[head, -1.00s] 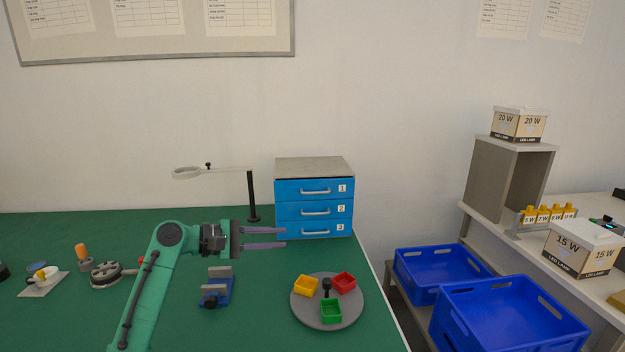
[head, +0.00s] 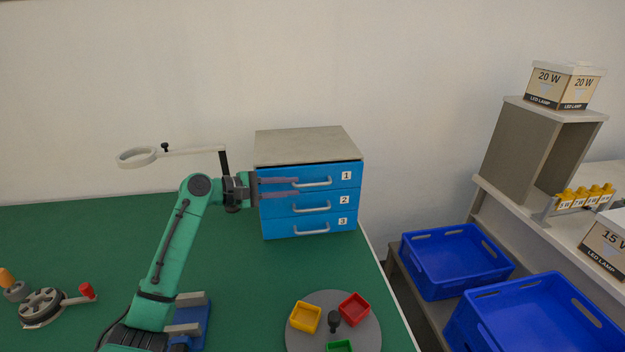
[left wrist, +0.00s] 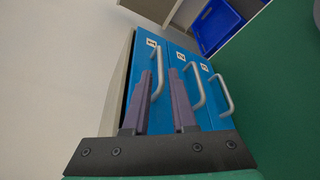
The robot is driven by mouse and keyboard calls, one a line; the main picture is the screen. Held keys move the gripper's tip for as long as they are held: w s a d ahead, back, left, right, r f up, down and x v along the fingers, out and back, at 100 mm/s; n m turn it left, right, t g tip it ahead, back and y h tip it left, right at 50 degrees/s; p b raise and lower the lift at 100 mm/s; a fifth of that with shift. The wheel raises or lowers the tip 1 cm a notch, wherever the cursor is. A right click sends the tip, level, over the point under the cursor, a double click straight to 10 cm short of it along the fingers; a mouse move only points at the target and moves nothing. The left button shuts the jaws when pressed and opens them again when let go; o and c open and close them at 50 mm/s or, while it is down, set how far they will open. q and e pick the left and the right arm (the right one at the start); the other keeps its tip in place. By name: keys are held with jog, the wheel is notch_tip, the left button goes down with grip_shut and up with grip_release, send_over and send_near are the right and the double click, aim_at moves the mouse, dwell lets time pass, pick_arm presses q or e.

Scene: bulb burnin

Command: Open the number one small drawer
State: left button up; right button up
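The blue small-drawer cabinet (head: 259,146) with a grey top stands at the back of the green table. Its number one drawer (head: 335,171) is the top one and looks closed, with a silver bar handle (head: 313,184). My left gripper (head: 298,187) is open, its two purple fingers overlapping the left part of the number one drawer front in the head view. In the left wrist view, the number one handle (left wrist: 159,72) shows between the two fingertips (left wrist: 162,74). I cannot tell whether they touch it. My right gripper is not in view.
Below are drawers two (head: 343,200) and three (head: 342,222), both closed. A magnifier ring on a stand (head: 138,157) is left of the cabinet. A grey round tray (head: 367,335) with coloured bins is in front. Blue crates (head: 450,262) stand to the right.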

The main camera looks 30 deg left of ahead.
aim_at(309, 184)
pick_arm(q)
jog(key=x, duration=0.3)
jog(key=p+x, duration=0.1)
jog(key=x, duration=0.2)
jog(key=shift+w+a+f, duration=0.15)
jog(key=shift+w+a, duration=0.05)
jog(key=shift+w, duration=0.15)
jog(key=shift+w+d+f, duration=0.15)
jog(key=shift+w+d, duration=0.2)
jog(key=shift+d, duration=0.1)
jog(key=shift+a, duration=0.1)
grip_shut()
dwell(0.3)
